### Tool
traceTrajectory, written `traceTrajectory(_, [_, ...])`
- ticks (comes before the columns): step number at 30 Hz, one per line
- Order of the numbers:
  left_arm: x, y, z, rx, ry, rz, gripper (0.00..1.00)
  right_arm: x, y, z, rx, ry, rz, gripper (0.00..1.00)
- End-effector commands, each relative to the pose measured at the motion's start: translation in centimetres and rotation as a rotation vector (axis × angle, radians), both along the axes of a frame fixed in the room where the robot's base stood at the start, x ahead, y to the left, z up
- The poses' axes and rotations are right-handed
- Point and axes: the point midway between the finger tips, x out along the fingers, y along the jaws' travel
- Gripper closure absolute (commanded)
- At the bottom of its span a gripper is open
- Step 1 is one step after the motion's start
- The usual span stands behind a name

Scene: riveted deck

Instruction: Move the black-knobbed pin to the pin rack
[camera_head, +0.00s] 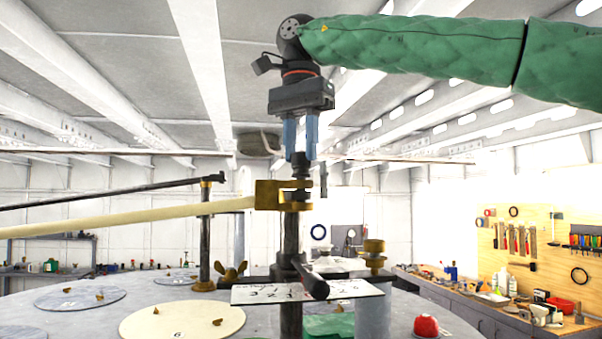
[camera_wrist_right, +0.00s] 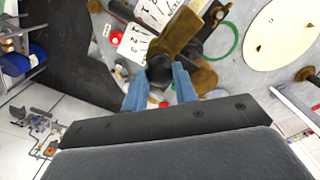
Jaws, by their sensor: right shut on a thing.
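My right gripper (camera_head: 299,150) comes down from above with blue fingers. It is shut on the black knob of the black-knobbed pin (camera_head: 301,166), above the brass fork (camera_head: 268,195) at the end of a cream bar. The pin's lower part is hidden in or behind the fork, so I cannot tell how deep it sits. The right wrist view shows the knob (camera_wrist_right: 160,70) between the blue fingertips (camera_wrist_right: 160,88), with brass fork parts around it. I cannot clearly make out the pin rack; a numbered white card (camera_head: 308,291) lies by the black post. My left gripper is out of view.
The cream bar (camera_head: 120,218) runs left from the fork. A black rod (camera_head: 110,192) ends above a brass-footed post (camera_head: 205,235). A brass knob (camera_head: 374,250) stands right of the black post (camera_head: 291,240). A red object (camera_head: 426,326) sits on the grey deck (camera_head: 80,318).

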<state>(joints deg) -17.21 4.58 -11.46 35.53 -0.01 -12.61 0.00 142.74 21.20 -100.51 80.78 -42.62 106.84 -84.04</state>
Motion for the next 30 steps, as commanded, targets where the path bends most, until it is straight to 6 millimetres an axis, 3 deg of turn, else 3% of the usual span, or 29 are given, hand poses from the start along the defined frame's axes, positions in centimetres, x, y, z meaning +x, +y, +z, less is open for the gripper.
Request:
traceTrajectory(19, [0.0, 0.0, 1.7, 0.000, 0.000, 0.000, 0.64, 0.0, 0.0, 2.0, 0.001, 0.000, 0.000, 0.96])
traceTrajectory(30, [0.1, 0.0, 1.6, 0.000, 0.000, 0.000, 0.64, 0.0, 0.0, 2.9, 0.002, -0.001, 0.000, 0.96])
